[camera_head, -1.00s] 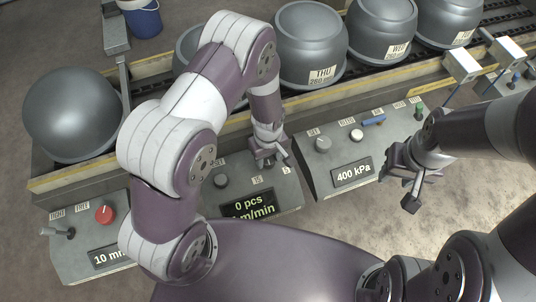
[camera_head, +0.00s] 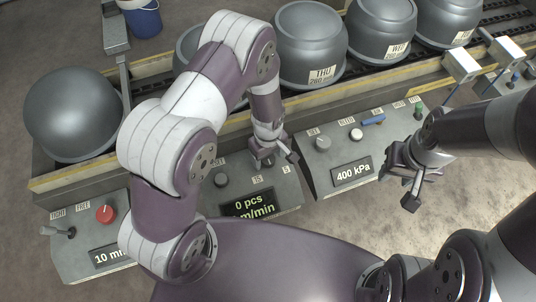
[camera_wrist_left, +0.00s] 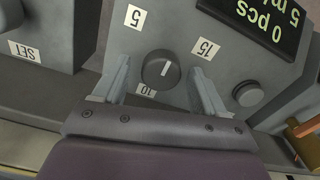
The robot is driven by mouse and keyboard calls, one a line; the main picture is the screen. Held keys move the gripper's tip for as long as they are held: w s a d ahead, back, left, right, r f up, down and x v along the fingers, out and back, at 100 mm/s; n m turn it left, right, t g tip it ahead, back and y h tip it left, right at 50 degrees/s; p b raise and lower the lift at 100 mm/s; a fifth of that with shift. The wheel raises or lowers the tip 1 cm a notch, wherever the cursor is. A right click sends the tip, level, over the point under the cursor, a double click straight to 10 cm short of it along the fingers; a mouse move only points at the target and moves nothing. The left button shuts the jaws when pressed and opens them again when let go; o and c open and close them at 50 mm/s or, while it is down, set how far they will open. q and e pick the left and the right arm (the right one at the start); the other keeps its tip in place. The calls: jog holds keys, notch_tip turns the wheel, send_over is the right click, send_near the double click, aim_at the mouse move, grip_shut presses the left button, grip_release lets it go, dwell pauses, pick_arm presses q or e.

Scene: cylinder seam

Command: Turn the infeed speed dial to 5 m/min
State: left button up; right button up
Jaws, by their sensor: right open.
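The infeed speed dial (camera_wrist_left: 160,70) is a dark round knob with a white mark, among labels 5, 10 and 15. My left gripper (camera_head: 275,158) is over this panel, open, with one finger on each side of the dial and a gap to both. My right gripper (camera_head: 411,188) is open and empty at the right.
A red knob (camera_head: 105,214) and a lever (camera_head: 58,232) are on the left panel. The neighbouring panel has a 400 kPa display (camera_head: 352,173) and several controls. Large grey bowls (camera_head: 311,45) stand on the conveyor behind. Another knob (camera_wrist_left: 248,94) sits close to the right finger.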

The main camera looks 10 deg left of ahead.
aim_at(268, 158)
pick_arm(q)
notch_tip(268, 158, up, 13)
jog(key=shift+f, duration=0.15)
dwell(0.6)
